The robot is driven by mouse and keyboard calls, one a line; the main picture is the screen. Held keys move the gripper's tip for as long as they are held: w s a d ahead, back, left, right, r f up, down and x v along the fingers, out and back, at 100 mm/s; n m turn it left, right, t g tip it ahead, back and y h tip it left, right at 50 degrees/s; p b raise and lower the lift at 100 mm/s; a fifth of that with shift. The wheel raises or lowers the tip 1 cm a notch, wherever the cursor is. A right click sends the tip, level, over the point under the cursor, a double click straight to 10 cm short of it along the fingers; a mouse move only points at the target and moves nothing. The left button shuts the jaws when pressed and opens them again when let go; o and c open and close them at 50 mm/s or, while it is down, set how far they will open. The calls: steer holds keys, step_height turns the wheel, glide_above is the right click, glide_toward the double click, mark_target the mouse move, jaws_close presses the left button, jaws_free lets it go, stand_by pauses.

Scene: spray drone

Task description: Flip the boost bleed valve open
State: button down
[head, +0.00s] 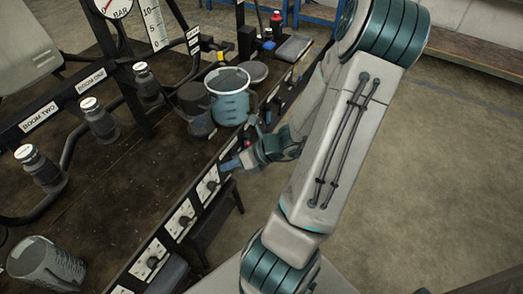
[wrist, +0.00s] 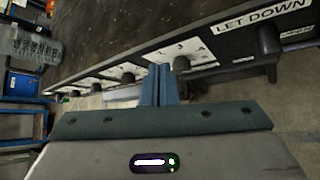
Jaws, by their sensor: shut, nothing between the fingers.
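My gripper (head: 228,165) is in front of the bench's front panel, fingers pointing at the panel. In the wrist view its blue-grey fingers (wrist: 158,84) are pressed together with nothing between them. The panel carries a row of white plates with dark knobs or levers. One plate with a knob (head: 208,187) is just below my gripper in the head view, and two more follow at lower left. In the wrist view a dark knob (wrist: 181,63) shows just right of the fingertips. I cannot read a boost bleed label, so I cannot tell which control is that valve.
A "LET DOWN" label (wrist: 262,17) is at upper right of the wrist view. On the bench stand a blue measuring jug (head: 229,100), dark-bodied valves labelled BOOM ONE and BOOM TWO, pipes and another cup (head: 45,265). Open floor (head: 430,180) lies right of my arm.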

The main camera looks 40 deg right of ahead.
steer(key=s+d+f+m+t+h+b, duration=0.1)
steer(key=d+f+m+t+h+b, duration=0.2)
steer(key=d+m, duration=0.5)
steer(key=s+d+f+m+t+h+b, duration=0.1)
steer(key=d+f+m+t+h+b, duration=0.3)
steer(key=m, duration=1.3)
steer(key=d+f+t+h, duration=0.1)
steer(key=d+f, duration=0.3)
steer(key=d, duration=0.1)
steer(key=shift+s+d+h, duration=0.15)
steer(key=shift+s+h, duration=0.1)
steer(key=shift+h, duration=0.05)
steer(key=d+f+b+x, duration=0.1)
steer(key=b+x, duration=0.5)
steer(key=x, duration=0.6)
steer(key=shift+w+d+b, duration=0.3)
steer(key=shift+d, duration=0.45)
steer(key=shift+d+p, duration=0.1)
steer(key=shift+p, duration=0.8)
